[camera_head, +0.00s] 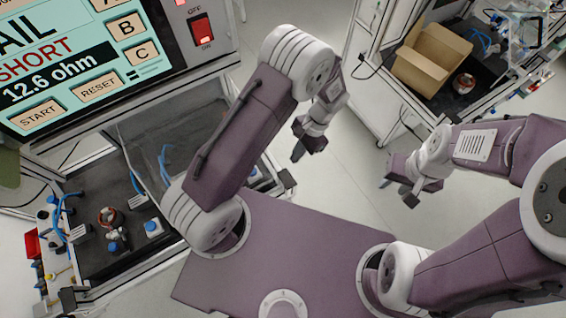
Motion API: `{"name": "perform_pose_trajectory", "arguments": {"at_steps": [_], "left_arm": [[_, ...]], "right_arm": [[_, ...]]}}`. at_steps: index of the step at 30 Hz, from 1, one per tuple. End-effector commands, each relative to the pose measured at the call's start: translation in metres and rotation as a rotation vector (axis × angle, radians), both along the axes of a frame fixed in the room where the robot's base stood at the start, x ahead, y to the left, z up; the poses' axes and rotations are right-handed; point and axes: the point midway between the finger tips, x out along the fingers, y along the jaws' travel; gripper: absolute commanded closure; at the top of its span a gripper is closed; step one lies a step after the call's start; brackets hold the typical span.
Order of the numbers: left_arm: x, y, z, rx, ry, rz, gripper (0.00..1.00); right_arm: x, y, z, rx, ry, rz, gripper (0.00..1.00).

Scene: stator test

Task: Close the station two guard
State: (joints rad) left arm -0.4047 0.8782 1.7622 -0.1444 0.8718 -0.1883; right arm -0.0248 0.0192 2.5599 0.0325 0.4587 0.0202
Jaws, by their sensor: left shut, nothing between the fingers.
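A clear guard panel (165,140) shows at the left station, below the large screen. I cannot tell for sure whether it is open or shut, or which station is station two. Under and beside it is a dark work surface (95,262) with a copper-coloured stator (107,214) and blue-ended leads. My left gripper (298,152) is shut and empty, above the floor to the right of this station. My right gripper (398,194) appears open and empty, above the floor near the right station. Neither gripper touches a guard.
The screen (70,62) reads SHORT and 12.6 ohm, with START and RESET buttons. A red switch (202,29) is beside it. At the right station are an open cardboard box (432,55), another stator (464,83) and a clear frame (522,27). Floor between stations is clear.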

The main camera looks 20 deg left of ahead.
Motion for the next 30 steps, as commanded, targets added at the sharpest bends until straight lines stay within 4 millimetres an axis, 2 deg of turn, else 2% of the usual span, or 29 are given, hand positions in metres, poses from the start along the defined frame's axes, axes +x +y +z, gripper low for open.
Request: {"name": "perform_pose_trajectory", "arguments": {"at_steps": [3,6,12,30], "left_arm": [[-0.009,0.007,-0.021,0.002,0.006,0.001,1.00],[-0.021,0.018,-0.019,0.001,0.003,0.000,1.00],[-0.036,0.031,-0.022,0.000,0.000,0.001,1.00],[-0.038,0.032,-0.024,0.000,0.000,0.000,1.00]], "right_arm": [[0.000,0.000,0.008,0.000,0.000,0.000,0.64],[0.000,0.000,0.020,0.000,0.000,0.000,0.64],[0.000,0.000,0.027,0.000,0.000,0.000,0.64],[0.000,0.000,0.026,0.000,0.000,0.000,0.64]]}}
